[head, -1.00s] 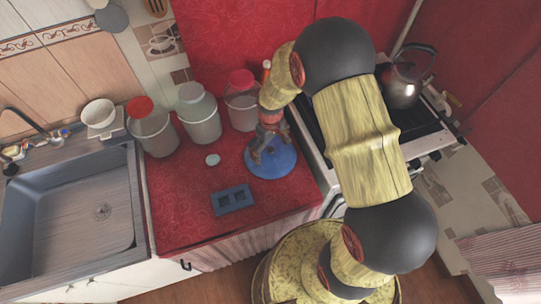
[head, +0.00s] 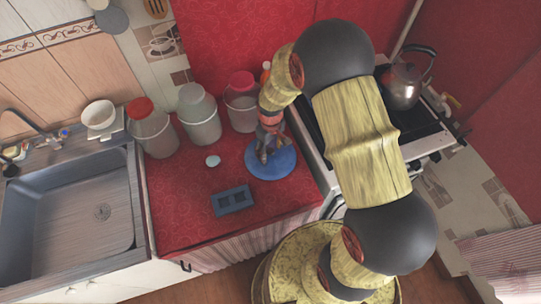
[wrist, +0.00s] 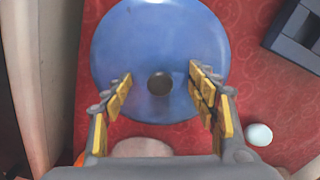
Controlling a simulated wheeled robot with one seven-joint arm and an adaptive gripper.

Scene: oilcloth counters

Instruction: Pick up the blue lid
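The blue lid (head: 262,172) is a round disc lying flat on the red counter, below my gripper. I cannot tell whether the fingertips touch the lid.
A blue block with openings (head: 232,200) and a small pale disc (head: 212,161) lie left of the lid. Several lidded containers, including a grey-lidded one (head: 200,125), stand behind. The stove with a kettle (head: 402,85) is right; the sink (head: 70,225) is left.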

